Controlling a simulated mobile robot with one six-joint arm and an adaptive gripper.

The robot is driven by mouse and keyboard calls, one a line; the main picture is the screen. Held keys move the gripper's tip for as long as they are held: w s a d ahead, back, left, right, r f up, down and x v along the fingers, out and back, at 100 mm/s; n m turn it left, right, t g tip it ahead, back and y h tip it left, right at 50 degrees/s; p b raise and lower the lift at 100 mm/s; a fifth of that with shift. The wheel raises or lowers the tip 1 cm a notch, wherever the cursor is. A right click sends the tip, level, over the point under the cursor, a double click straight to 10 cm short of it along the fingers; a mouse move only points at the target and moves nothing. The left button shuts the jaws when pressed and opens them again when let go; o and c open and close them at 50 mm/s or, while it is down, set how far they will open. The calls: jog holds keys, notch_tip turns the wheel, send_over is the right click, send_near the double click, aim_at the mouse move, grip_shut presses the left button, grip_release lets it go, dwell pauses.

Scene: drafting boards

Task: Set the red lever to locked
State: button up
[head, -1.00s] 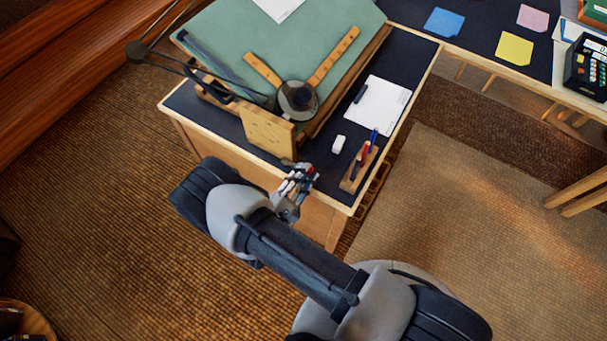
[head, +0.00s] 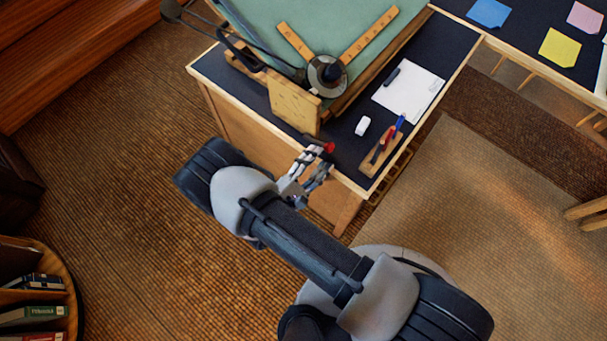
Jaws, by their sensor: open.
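The red lever shows in the head view as a small red knob (head: 329,147) on a short dark arm at the front edge of the drafting desk, just right of an upright wooden panel (head: 295,103). Its base and any lock marks are hidden or too small to read. My gripper (head: 321,161) is open, with its fingers just below and left of the red knob in the picture. I cannot tell whether a finger touches it. Nothing shows between the fingers.
A wooden rack (head: 384,150) with pens, a white eraser (head: 362,126) and paper (head: 407,92) lie on the dark desk top right of the lever. The drafting machine head (head: 327,75) is behind. A shelf of books (head: 35,285) stands lower left. Carpet is open around the desk front.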

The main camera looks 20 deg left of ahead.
jog(key=v, duration=0.8)
jog(key=shift+s, duration=0.3)
jog(key=w+d+r+m+g+h, duration=0.2)
jog(key=d+r+m+g, duration=0.45)
jog(key=r, duration=0.45)
jog(key=w+d+r+m+g+h, duration=0.25)
jog(key=d+r+m+g, duration=0.45)
jog(key=r, duration=0.4)
jog(key=s+d+r+m+y, duration=0.3)
jog(key=s+d+r+y, duration=0.2)
jog(key=r, duration=0.2)
jog(key=s+d+r+m+t+y, duration=0.1)
jog(key=s+d+r+m+y, duration=0.3)
jog(key=r, duration=0.4)
jog(key=shift+s+d+y, duration=0.8)
jog(key=shift+d+y, duration=0.35)
jog(key=shift+d, duration=0.1)
jog(key=shift+m, duration=0.25)
